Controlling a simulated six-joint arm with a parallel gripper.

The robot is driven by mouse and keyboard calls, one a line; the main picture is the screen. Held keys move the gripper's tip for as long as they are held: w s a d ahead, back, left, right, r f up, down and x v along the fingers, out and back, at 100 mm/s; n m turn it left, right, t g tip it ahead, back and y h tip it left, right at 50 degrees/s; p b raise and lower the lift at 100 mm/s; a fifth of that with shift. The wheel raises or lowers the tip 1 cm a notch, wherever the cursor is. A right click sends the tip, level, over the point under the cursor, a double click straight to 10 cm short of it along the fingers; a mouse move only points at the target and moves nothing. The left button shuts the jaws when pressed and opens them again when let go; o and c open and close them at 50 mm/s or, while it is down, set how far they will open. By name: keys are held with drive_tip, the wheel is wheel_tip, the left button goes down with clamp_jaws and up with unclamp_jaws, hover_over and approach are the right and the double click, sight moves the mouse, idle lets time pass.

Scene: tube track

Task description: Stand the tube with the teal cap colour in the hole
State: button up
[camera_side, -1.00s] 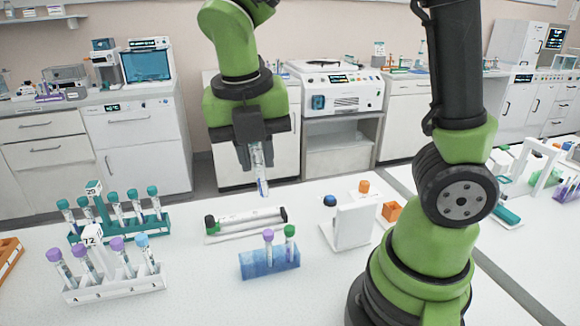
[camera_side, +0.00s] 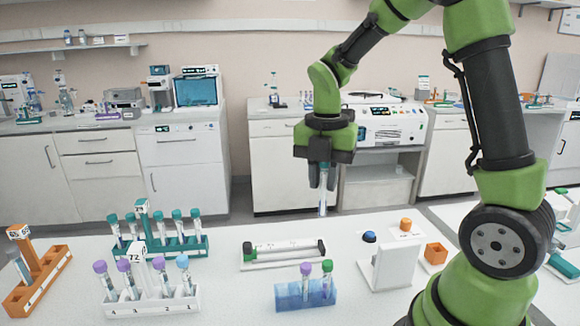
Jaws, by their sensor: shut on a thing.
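My gripper (camera_side: 322,185) is shut on a clear tube (camera_side: 323,202), which hangs upright above the bench, in the picture just above the right end of a white cradle. A teal rack (camera_side: 178,248) at the left holds several teal-capped tubes. A blue rack (camera_side: 300,297) at the front holds a purple-capped tube (camera_side: 306,278) and a green-capped tube (camera_side: 327,275). A white rack marked 72 (camera_side: 155,306) holds several purple- and blue-capped tubes. I cannot tell which hole is meant.
The white cradle (camera_side: 268,265) holds a lying tube-like piece with dark ends. An orange rack (camera_side: 40,285) stands at the far left. A white stand (camera_side: 385,265) with a blue knob and an orange cube-shaped holder (camera_side: 436,253) are at the right. Bare bench lies between the racks.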

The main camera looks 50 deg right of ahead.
drive_tip(key=s+d+f+m, duration=0.7)
drive_tip(key=s+d+f, duration=0.3)
drive_tip(key=f, duration=0.1)
drive_tip(key=shift+f, duration=0.15)
drive_tip(key=shift+f, duration=0.65)
idle(1.2)
drive_tip(key=shift+f, duration=0.3)
drive_tip(key=shift+f, duration=0.3)
idle(0.4)
drive_tip(key=o, duration=0.9)
drive_tip(key=shift+a, duration=0.1)
